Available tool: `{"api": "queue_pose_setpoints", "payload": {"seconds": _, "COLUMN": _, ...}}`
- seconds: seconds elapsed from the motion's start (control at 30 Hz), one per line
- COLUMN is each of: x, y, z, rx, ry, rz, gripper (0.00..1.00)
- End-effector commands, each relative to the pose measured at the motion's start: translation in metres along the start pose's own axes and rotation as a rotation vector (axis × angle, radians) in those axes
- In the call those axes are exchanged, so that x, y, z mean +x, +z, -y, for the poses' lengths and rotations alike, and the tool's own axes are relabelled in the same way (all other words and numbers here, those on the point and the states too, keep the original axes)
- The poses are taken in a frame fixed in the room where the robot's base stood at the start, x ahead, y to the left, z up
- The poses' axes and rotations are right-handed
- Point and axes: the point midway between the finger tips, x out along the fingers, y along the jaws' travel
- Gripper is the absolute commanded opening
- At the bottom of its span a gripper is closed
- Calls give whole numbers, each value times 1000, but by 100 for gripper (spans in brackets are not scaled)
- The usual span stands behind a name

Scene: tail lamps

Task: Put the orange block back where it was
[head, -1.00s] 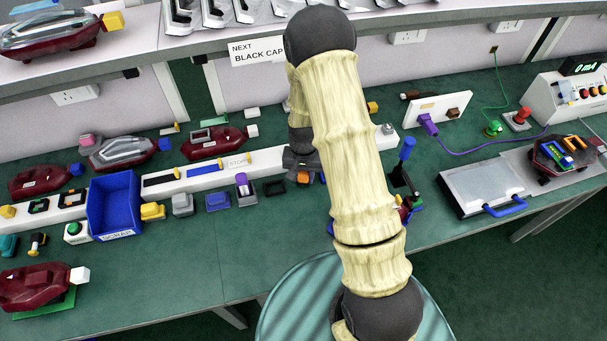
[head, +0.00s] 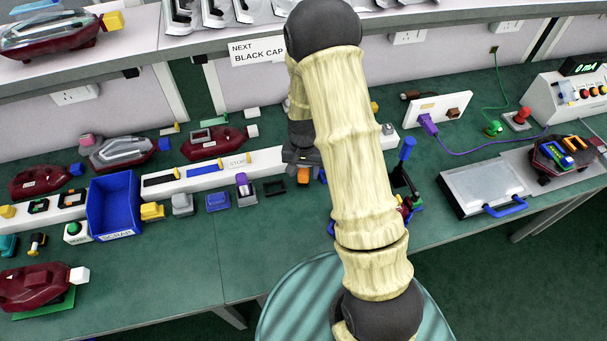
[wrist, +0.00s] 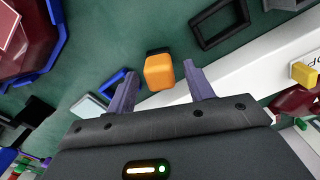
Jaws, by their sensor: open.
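The orange block (head: 303,175) stands on the green bench just below my gripper (head: 301,158) in the head view. In the wrist view the orange block (wrist: 159,72) shows upright between and beyond the two purple-grey fingers of my gripper (wrist: 161,82). The fingers are apart, with gaps on both sides of the block. A dark edge shows at the block's far side; whether it sits in a black holder is not clear. An empty black square frame (head: 274,187) lies to its left; it also shows in the wrist view (wrist: 219,22).
A white rail (head: 205,172) lies behind.

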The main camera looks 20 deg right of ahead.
Motion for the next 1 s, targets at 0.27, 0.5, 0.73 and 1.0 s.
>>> {"api": "queue_pose_setpoints", "payload": {"seconds": 0.27, "x": -55, "y": -1, "z": 0, "rx": 1, "ry": -2, "rz": -5, "gripper": 52}}
{"api": "queue_pose_setpoints", "payload": {"seconds": 0.5, "x": -89, "y": -1, "z": 1, "rx": 0, "ry": -1, "rz": -2, "gripper": 52}}
{"api": "queue_pose_setpoints", "payload": {"seconds": 0.73, "x": -94, "y": 0, "z": 0, "rx": 0, "ry": 0, "rz": 1, "gripper": 52}}
{"api": "queue_pose_setpoints", "payload": {"seconds": 1.0, "x": -94, "y": 0, "z": 0, "rx": 0, "ry": 0, "rz": 1, "gripper": 52}}
